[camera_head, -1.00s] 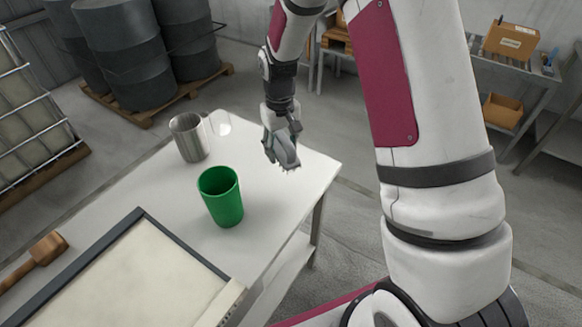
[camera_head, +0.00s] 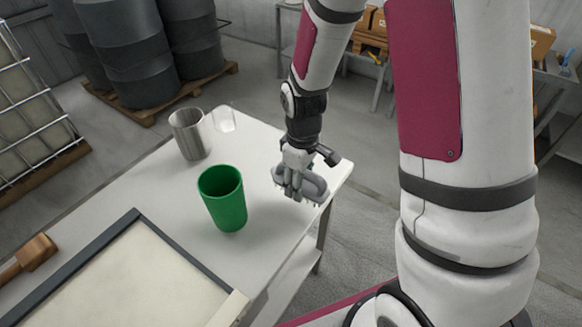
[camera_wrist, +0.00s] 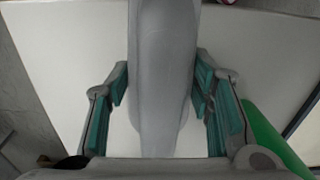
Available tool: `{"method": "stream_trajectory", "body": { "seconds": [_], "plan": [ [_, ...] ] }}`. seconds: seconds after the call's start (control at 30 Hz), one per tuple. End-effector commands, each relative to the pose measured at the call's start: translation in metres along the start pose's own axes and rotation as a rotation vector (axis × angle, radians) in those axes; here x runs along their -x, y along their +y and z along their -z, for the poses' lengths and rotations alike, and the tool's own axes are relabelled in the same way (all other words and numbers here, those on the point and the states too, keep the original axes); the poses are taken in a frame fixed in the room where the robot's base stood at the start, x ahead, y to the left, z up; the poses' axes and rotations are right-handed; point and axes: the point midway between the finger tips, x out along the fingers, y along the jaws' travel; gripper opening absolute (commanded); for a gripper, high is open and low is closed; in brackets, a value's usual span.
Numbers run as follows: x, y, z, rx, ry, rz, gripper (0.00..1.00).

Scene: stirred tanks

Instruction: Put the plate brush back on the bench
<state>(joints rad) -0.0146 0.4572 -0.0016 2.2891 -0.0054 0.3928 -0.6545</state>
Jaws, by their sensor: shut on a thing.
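The plate brush (camera_head: 312,186) is grey with short bristles pointing down. My gripper (camera_head: 292,185) is shut on it and holds it over the right end of the white bench (camera_head: 262,142). I cannot tell whether the bristles touch the bench top or hang just above it. In the wrist view the grey brush body (camera_wrist: 163,80) runs lengthwise between my two teal-padded fingers, with the white bench top (camera_wrist: 70,45) behind it.
A green cup (camera_head: 223,200) stands close to the left of the brush. A metal beaker (camera_head: 190,135) and a clear glass (camera_head: 223,118) stand further back. A dark-framed tray (camera_head: 130,215) and a wooden mallet (camera_head: 38,250) lie at the front left. The bench's right edge is close.

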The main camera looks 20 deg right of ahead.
Motion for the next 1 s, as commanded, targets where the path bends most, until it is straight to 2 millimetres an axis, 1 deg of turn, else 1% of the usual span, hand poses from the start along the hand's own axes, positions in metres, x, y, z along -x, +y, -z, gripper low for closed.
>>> {"method": "stream_trajectory", "body": {
  "seconds": [0.03, 0.2, 0.37, 0.57, 0.7, 0.8, 1.0],
  "plan": [
    [-0.002, 0.01, 0.01, -0.001, 0.001, -0.001, 0.21],
    [-0.005, 0.037, 0.038, -0.002, 0.001, -0.001, 0.21],
    [-0.007, 0.054, 0.055, -0.002, 0.001, -0.001, 0.21],
    [-0.009, 0.064, 0.066, -0.002, 0.001, -0.001, 0.21],
    [-0.029, 0.063, 0.065, -0.001, -0.004, 0.003, 0.21],
    [-0.04, 0.063, 0.065, -0.003, -0.002, 0.002, 0.21],
    [-0.044, 0.064, 0.066, -0.002, 0.0, 0.0, 0.21]
  ]
}}
